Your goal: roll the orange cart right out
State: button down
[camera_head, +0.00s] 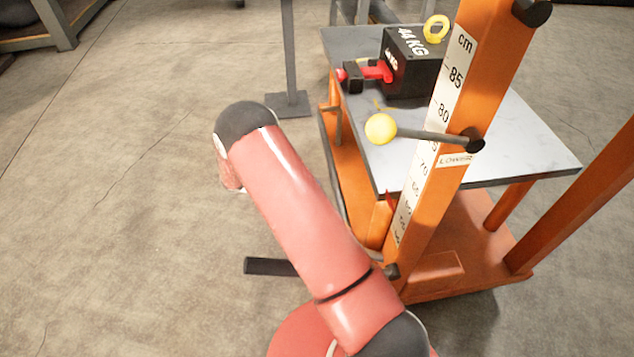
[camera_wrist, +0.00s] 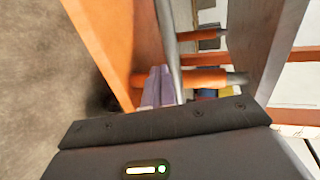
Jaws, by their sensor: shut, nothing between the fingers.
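The orange cart (camera_head: 440,265) stands at the right in the head view, with an orange post bearing a cm scale (camera_head: 455,75) and a grey marbled top (camera_head: 535,150). A lever with a yellow knob (camera_head: 381,129) sticks out from the post. A black bar (camera_head: 270,267) shows low, partly behind my red arm. My gripper is hidden in the head view. In the wrist view its pale fingers (camera_wrist: 160,88) look shut, close beside a grey rod (camera_wrist: 168,45) and an orange crossbar (camera_wrist: 205,77) between orange beams. Contact cannot be told.
A black 44 KG block (camera_head: 415,65) with a yellow ring sits on the cart's top, beside a red and black clamp-like part (camera_head: 365,75). A grey post on a square foot (camera_head: 287,104) stands left of the cart. The concrete floor at left is clear.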

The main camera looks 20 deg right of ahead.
jog(key=shift+w+a, duration=0.1)
jog(key=shift+a, duration=0.4)
jog(key=w+a+b, duration=0.2)
jog(key=w+a, duration=0.1)
jog(key=a, duration=1)
jog(key=shift+w+a, duration=0.15)
jog(key=shift+a, duration=0.1)
dwell(0.7)
jog(key=c, duration=2.1)
grip_release()
jog(key=shift+c, duration=0.2)
jog(key=o, duration=0.5)
jog(key=shift+r, duration=0.1)
jog(key=shift+c, duration=0.2)
jog(key=shift+r, duration=0.1)
